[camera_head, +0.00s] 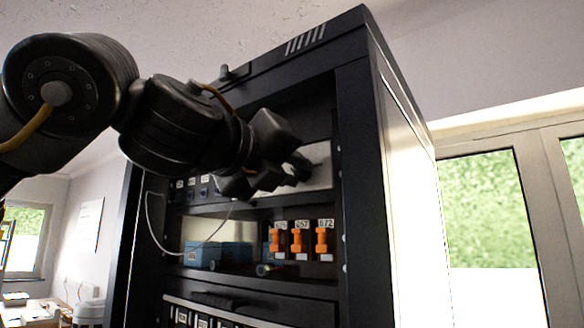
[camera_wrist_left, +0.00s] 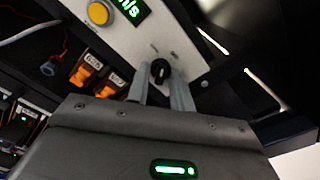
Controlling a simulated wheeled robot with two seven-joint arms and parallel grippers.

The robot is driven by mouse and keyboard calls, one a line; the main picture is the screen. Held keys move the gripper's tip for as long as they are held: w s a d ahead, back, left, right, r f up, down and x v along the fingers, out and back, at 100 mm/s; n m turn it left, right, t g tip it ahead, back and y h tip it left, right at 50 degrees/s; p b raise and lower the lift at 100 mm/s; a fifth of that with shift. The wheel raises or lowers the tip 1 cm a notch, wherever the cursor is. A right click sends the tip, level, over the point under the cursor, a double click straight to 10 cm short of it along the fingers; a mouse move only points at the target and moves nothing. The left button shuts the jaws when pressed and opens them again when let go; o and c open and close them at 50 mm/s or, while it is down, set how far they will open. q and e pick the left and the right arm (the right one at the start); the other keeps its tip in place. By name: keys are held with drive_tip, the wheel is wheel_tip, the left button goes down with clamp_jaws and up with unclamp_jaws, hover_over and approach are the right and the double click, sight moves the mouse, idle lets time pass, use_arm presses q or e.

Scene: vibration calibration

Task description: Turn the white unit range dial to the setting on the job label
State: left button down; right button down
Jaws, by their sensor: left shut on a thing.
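The white unit (camera_head: 320,160) sits in the upper bay of a dark rack, partly hidden behind my left arm. In the left wrist view the white unit (camera_wrist_left: 133,50) carries a small black range dial (camera_wrist_left: 160,71). My left gripper (camera_head: 297,168) is at the front of the unit. Its fingers, also in the left wrist view (camera_wrist_left: 162,86), are shut on the dial, one on each side. The dial's scale marks are too small to read. I cannot make out which label is the job label. My right gripper is out of view.
The unit also has a yellow button (camera_wrist_left: 99,13) and a green display (camera_wrist_left: 133,9). The rack (camera_head: 355,170) has a shelf below with orange sensors (camera_head: 301,242) bearing number tags and a blue box (camera_head: 203,254). A thin white cable (camera_head: 160,238) hangs at left.

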use_arm(q)
drive_tip(key=m+p, duration=0.1)
drive_tip(key=m, duration=0.6)
drive_tip(key=shift+p, duration=0.3)
idle(0.4)
drive_tip(key=c, duration=1.2)
unclamp_jaws()
drive_tip(key=shift+c, duration=0.2)
drive_tip(key=shift+a, duration=0.1)
